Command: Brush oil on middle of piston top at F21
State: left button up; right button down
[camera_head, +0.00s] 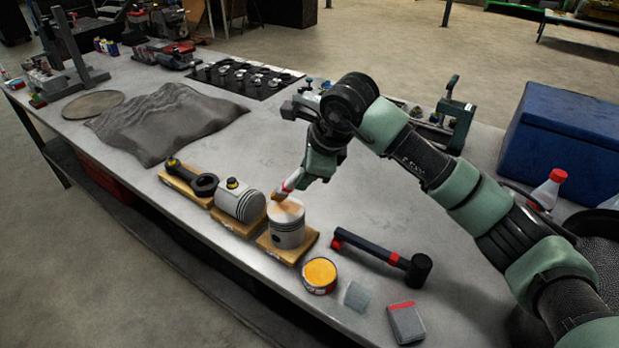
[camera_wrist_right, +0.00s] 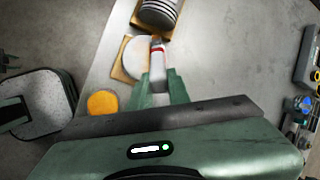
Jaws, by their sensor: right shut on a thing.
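The upright piston (camera_head: 288,234) stands on a wooden board near the table's front edge. Its top carries an orange-brown tint. My right gripper (camera_head: 309,175) is shut on a brush (camera_head: 289,182) with a white and red handle. The brush tilts down to the left, its bristles at the piston top; whether they touch, I cannot tell. In the right wrist view the brush (camera_wrist_right: 158,55) sticks out between the fingers (camera_wrist_right: 163,88), overlapping the edge of the pale piston top (camera_wrist_right: 133,60). No F21 label is readable. My left gripper is not in view.
An open tin of orange oil (camera_head: 319,274) stands in front of the piston. A piston lying on its side (camera_head: 240,204) and a connecting rod (camera_head: 191,179) lie on boards to the left. A grey cloth (camera_head: 168,118) lies behind.

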jog(key=shift+s+a, duration=0.2)
jog(key=shift+s, duration=0.15)
jog(key=shift+s+d+b, duration=2.35)
jog(key=shift+s+d, duration=0.05)
jog(key=shift+d, duration=0.1)
jog(key=w+a+b, duration=0.1)
jog(key=w+a, duration=0.2)
jog(key=a, duration=0.2)
jog(key=shift+w+a, duration=0.35)
jog(key=shift+w, duration=0.05)
